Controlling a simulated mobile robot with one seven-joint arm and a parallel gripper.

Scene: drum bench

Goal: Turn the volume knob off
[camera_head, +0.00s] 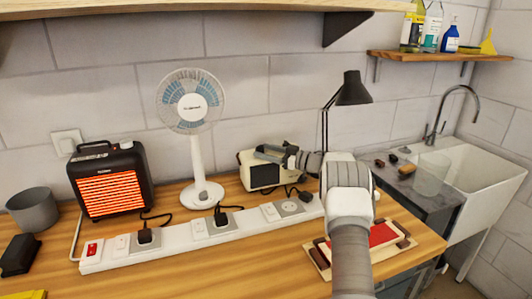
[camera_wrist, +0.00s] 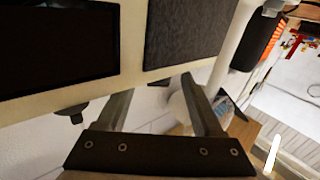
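A cream box-shaped radio (camera_head: 262,175) with a dark front stands at the back of the bench, right of the fan. In the wrist view its cream casing (camera_wrist: 132,40) fills the top, with a black panel and a dark grey panel. A small dark part (camera_wrist: 75,113) sticks out from the casing edge, left of my fingers; I cannot tell whether it is the volume knob. My gripper (camera_head: 266,152) is at the radio's top, partly covering it. In the wrist view my gripper (camera_wrist: 160,86) has its fingers apart, nothing clearly between them, tips by the casing edge.
A white fan (camera_head: 196,150) and a glowing heater (camera_head: 112,180) stand to the left. A black lamp (camera_head: 352,90) stands behind my arm. A long power strip (camera_head: 175,240) with plugs and cords lies in front. A sink (camera_head: 470,165) is at right.

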